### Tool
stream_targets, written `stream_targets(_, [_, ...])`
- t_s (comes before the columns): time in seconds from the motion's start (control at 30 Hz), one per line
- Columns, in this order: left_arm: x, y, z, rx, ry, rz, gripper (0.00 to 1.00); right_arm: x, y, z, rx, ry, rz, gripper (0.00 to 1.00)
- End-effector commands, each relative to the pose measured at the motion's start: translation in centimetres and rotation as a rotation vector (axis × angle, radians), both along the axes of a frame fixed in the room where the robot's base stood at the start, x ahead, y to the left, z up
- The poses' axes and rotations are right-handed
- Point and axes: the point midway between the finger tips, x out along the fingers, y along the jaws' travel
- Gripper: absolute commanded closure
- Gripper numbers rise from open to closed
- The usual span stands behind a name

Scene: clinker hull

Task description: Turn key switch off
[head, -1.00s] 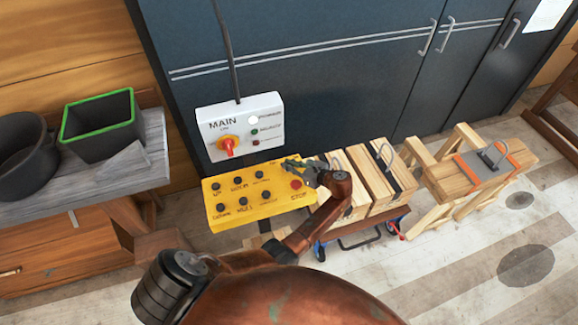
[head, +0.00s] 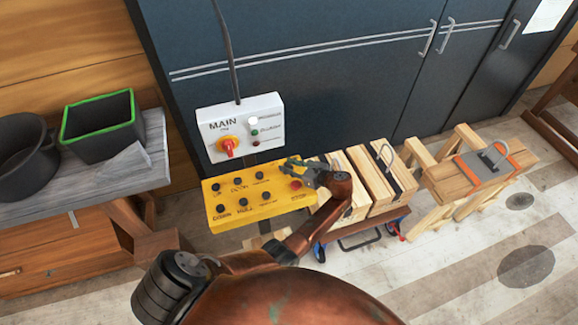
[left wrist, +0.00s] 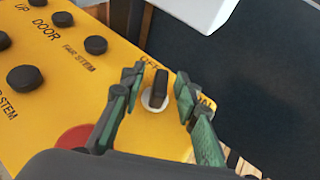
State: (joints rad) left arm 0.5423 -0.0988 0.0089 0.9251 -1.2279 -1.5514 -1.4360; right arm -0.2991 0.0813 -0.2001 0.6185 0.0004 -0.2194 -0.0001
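The key switch (left wrist: 157,95) is a black upright grip on a pale round base on the yellow control panel (head: 228,219). Letters reading "OFF" show above it and partly hidden "ON" letters to its right in the left wrist view. My left gripper (left wrist: 157,82) is open, with one finger on each side of the switch and narrow gaps visible. In the head view my left gripper (head: 300,167) is over the panel's right end and hides the switch. My right gripper is in neither view.
A red stop button (head: 296,184) is close beside my left gripper, and several black buttons (head: 238,181) fill the panel's left part. A white MAIN box (head: 262,107) with a red-yellow knob (head: 229,147) hangs behind the panel. Wooden crates (head: 365,183) stand to the right.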

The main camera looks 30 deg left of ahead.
Motion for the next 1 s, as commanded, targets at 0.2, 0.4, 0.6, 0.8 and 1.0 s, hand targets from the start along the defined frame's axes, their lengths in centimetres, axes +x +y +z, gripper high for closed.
stream_targets(0.2, [-0.3, -2.5, 1.0, -0.002, -0.001, -0.003, 0.71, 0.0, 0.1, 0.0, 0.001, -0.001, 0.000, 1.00])
stream_targets(0.4, [-1.0, -6.5, 2.6, -0.002, -0.001, -0.004, 0.71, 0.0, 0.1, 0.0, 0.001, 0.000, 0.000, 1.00])
stream_targets(0.6, [-1.6, -9.5, 3.9, -0.001, -0.001, -0.002, 0.71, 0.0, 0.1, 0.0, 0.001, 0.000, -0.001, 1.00])
stream_targets(0.8, [-1.8, -10.8, 4.5, -0.001, 0.000, 0.000, 0.71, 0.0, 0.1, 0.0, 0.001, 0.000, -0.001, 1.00])
stream_targets(1.0, [-1.8, -10.9, 4.6, 0.000, 0.000, 0.000, 0.71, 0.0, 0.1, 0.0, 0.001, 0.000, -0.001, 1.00])
